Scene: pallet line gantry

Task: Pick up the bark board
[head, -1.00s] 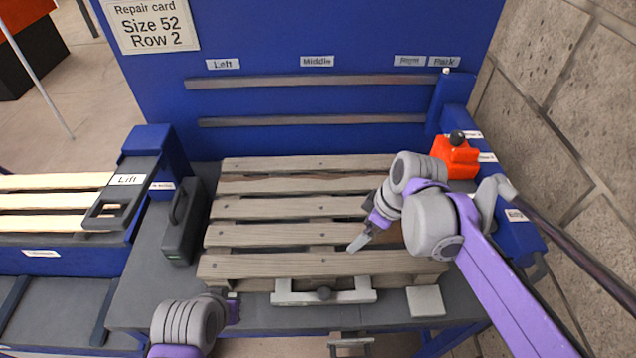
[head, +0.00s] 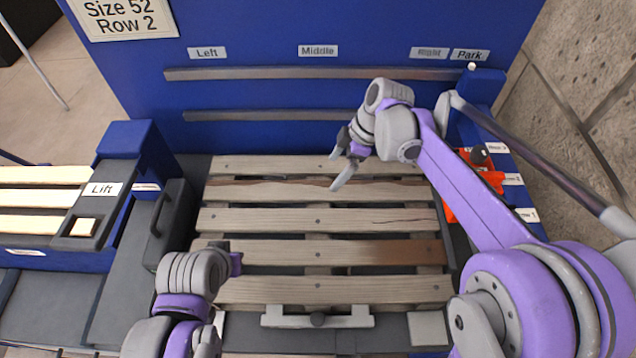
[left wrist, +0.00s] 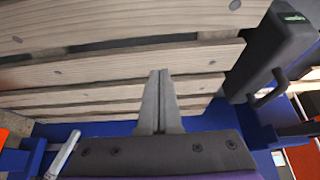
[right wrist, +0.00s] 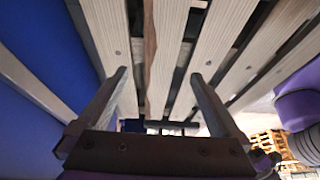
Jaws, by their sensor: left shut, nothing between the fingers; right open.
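The pallet (head: 330,290) lies on the bench with several grey-brown slats. The board with a ragged dark brown bark edge (head: 300,192) is its second slat from the back. My right gripper (head: 336,170) is open and empty above the pallet's back slats. In the right wrist view the bark-edged board (right wrist: 168,45) runs between the two spread fingers (right wrist: 157,76); I cannot tell whether they touch it. My left gripper (left wrist: 160,74) is shut and empty, near the pallet's left side; in the head view its fingertips are hard to make out.
A black case with a handle (head: 167,225) stands left of the pallet. A red device (head: 470,208) sits at the right, partly behind my right arm. A metal clamp bar (head: 317,319) is at the front edge. A blue back panel (head: 250,90) with rails rises behind.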

